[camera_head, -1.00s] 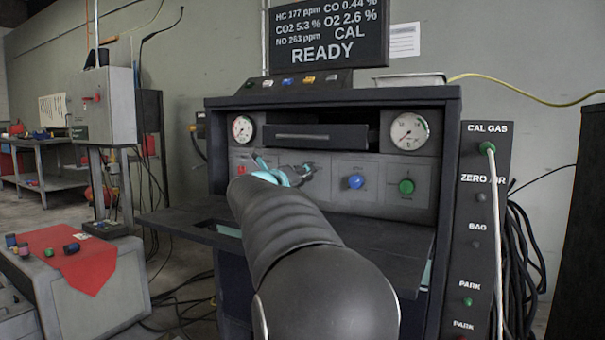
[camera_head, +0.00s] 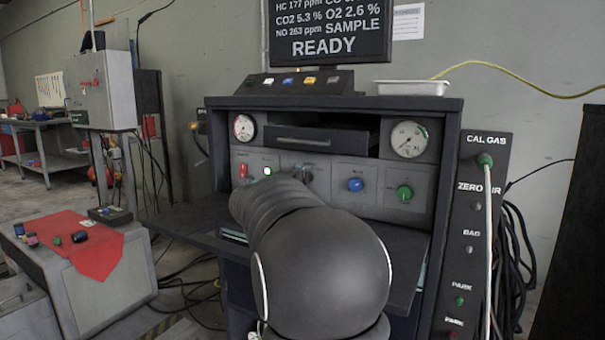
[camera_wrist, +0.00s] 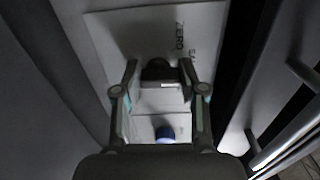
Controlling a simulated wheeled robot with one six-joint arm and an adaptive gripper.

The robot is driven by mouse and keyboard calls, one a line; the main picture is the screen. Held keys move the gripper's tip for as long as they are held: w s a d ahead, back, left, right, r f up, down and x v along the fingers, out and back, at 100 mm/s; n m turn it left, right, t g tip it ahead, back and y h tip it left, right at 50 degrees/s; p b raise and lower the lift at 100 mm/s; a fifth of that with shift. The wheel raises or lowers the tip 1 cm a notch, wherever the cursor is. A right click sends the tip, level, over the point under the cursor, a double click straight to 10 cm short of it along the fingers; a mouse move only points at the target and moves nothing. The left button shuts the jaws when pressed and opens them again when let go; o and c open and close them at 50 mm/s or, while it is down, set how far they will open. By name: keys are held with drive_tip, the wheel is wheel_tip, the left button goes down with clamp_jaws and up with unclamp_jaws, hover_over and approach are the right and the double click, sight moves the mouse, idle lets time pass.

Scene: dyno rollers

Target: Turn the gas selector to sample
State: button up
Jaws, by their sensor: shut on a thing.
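The gas selector is a dark knob (camera_wrist: 158,70) on a pale panel marked "ZERO" and a partly hidden word starting with "SA". In the wrist view it sits between the two fingertips of my gripper (camera_wrist: 159,78), which is shut on it. In the head view my arm hides most of the gripper, and only a small grey part shows at the selector's place on the panel. The black display (camera_head: 330,32) above the bench reads "SAMPLE" and "READY".
A blue knob (camera_head: 355,185) and a green knob (camera_head: 404,193) are on the panel right of the selector. A red switch (camera_head: 243,170) and a lit green light (camera_head: 267,170) are to its left. The open shelf (camera_head: 390,255) juts out below. A hose hangs from the CAL GAS post (camera_head: 484,160).

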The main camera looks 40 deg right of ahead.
drive_tip(key=shift+n, duration=0.3)
drive_tip(key=o, duration=1.2)
drive_tip(key=shift+c, duration=0.2)
drive_tip(key=v, duration=1.2)
drive_tip(key=shift+w, duration=0.1)
